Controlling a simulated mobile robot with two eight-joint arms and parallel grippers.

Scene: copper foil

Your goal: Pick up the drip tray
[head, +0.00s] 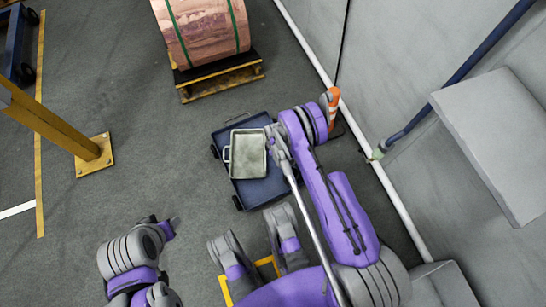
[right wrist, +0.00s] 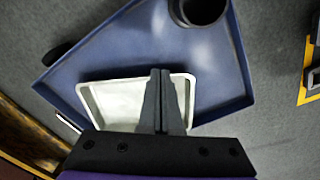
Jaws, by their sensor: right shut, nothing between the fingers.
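The drip tray (head: 248,153) is a shallow, pale grey-green rectangular tray with a raised rim and a handle on its left side. It lies on a blue cart (head: 262,191). In the right wrist view the tray (right wrist: 112,98) looks whitish and is partly hidden behind my fingers. My right gripper (right wrist: 160,75) is shut and empty, its fingers over the tray; I cannot tell if they touch it. In the head view my right gripper (head: 274,138) is at the tray's right edge, partly hidden by its arm. My left gripper (head: 172,227) is low at the left, away from the cart; its fingers are too small to read.
In the wrist view a dark round container (right wrist: 200,10) stands on the cart. A copper foil roll (head: 202,30) sits on a pallet (head: 222,76) behind. A yellow post (head: 55,128) stands left; floor between is clear.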

